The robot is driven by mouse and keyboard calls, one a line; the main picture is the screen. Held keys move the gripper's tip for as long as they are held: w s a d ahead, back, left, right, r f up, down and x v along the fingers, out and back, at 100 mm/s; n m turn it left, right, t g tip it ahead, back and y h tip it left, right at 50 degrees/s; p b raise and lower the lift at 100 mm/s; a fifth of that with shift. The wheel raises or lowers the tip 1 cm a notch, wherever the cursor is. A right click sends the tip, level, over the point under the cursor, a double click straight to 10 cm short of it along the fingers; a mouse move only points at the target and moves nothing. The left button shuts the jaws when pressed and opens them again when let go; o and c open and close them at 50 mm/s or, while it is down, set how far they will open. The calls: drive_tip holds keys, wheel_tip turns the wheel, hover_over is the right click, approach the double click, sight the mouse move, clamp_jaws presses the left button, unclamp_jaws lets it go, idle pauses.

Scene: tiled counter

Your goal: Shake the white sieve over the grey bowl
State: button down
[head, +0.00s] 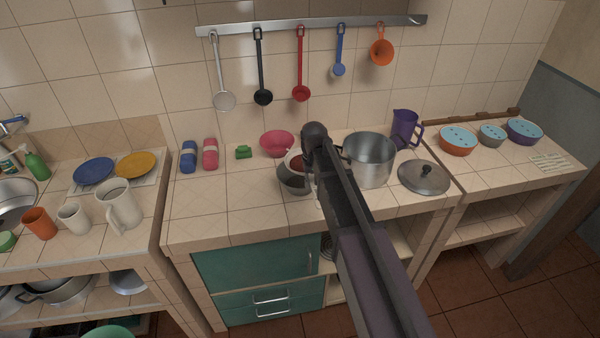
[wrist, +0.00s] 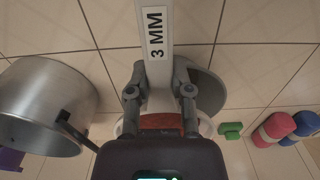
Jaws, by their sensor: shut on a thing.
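The white sieve (head: 290,158) shows just left of my gripper in the head view, partly hidden, with something reddish-brown inside. In the wrist view its white handle (wrist: 154,75), marked "3 MM", stands between my fingers. My gripper (wrist: 160,92) is shut on this handle; in the head view, my gripper (head: 316,165) is mostly hidden by my arm. The grey bowl (head: 291,183) stands on the counter below the sieve. In the wrist view the grey bowl (wrist: 212,88) shows behind and right of the handle. How well the sieve is centred over it I cannot tell.
A steel pot (head: 370,165) stands close right of my gripper, with its lid (head: 424,177) beside it. A pink bowl (head: 277,142) is behind the sieve. A green object (head: 243,152) and rolled towels (head: 210,154) lie left. The counter's front left is clear.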

drive_tip(key=shift+a, duration=0.1)
drive_tip(key=shift+s+a, duration=0.25)
drive_tip(key=shift+a, duration=0.55)
drive_tip(key=shift+s+a, duration=0.25)
drive_tip(key=shift+a, duration=0.5)
drive_tip(key=shift+w+d, duration=0.25)
drive_tip(key=shift+d, duration=0.6)
drive_tip(key=shift+w+d, duration=0.25)
drive_tip(key=shift+d, duration=0.55)
drive_tip(key=shift+s+a, duration=0.25)
drive_tip(key=shift+a, duration=0.6)
drive_tip(key=shift+s+a, duration=0.25)
drive_tip(key=shift+a, duration=0.55)
drive_tip(key=shift+w+d, duration=0.25)
drive_tip(key=shift+d, duration=0.6)
